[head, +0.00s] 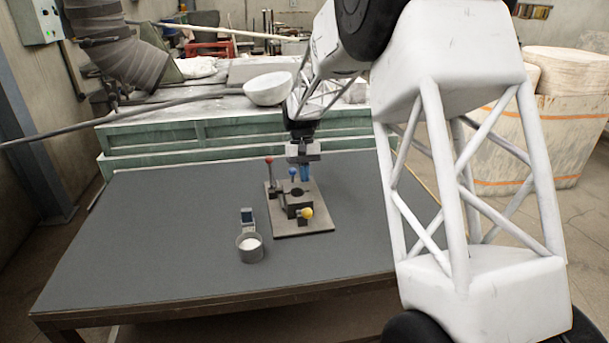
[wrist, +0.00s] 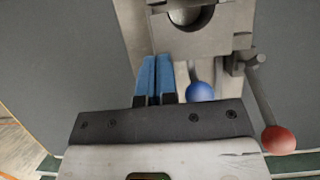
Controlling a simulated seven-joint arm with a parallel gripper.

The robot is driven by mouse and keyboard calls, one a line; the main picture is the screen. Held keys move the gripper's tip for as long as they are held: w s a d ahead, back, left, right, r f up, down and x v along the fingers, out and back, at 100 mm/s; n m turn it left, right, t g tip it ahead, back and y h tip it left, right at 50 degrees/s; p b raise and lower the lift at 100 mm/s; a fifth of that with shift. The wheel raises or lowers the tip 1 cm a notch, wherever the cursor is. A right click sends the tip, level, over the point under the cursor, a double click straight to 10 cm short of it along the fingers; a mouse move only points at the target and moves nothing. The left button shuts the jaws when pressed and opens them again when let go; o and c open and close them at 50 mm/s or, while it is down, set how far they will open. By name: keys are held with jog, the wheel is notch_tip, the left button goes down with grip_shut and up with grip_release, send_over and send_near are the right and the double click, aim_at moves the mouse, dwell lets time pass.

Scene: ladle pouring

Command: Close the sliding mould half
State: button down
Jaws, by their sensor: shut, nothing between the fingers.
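The grey metal mould (head: 296,198) sits on a flat base plate (head: 315,224) on the table, with a dark round opening in its top. The mould (wrist: 215,38) and part of its opening also show at the top of the wrist view. A blue ball knob (head: 292,173) on a rod is at its far side; it also shows in the wrist view (wrist: 200,91). My gripper (head: 305,175) has blue fingers pressed together and empty, pointing down at the far side of the mould. In the wrist view the fingers (wrist: 155,68) are just left of the blue knob, apart from it.
A lever with a red ball (head: 268,160) stands at the mould's left; the red ball (wrist: 278,140) is at right in the wrist view. A yellow knob (head: 306,213) is at the front. A grey cup (head: 250,248) with pale contents stands front left. The left table (head: 140,225) is clear.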

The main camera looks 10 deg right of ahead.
jog(key=shift+w+f, duration=0.2)
jog(key=shift+w, duration=0.9)
jog(key=shift+w+r, duration=0.25)
jog(key=shift+w, duration=0.75)
jog(key=v, duration=0.9)
jog(key=shift+r, duration=0.45)
jog(key=shift+w, duration=0.1)
jog(key=w+a+r+n+t, duration=0.1)
jog(key=w+a+r, duration=0.3)
jog(key=w, duration=0.4)
jog(key=shift+a+r+n+h, duration=0.3)
jog(key=shift+a+n, duration=0.3)
jog(key=shift+a, duration=0.25)
jog(key=s+d+f, duration=0.1)
jog(key=s+f, duration=0.5)
jog(key=f, duration=0.4)
jog(key=shift+s+d+f, duration=0.2)
jog(key=shift+s+d, duration=0.05)
jog(key=shift+s, duration=0.05)
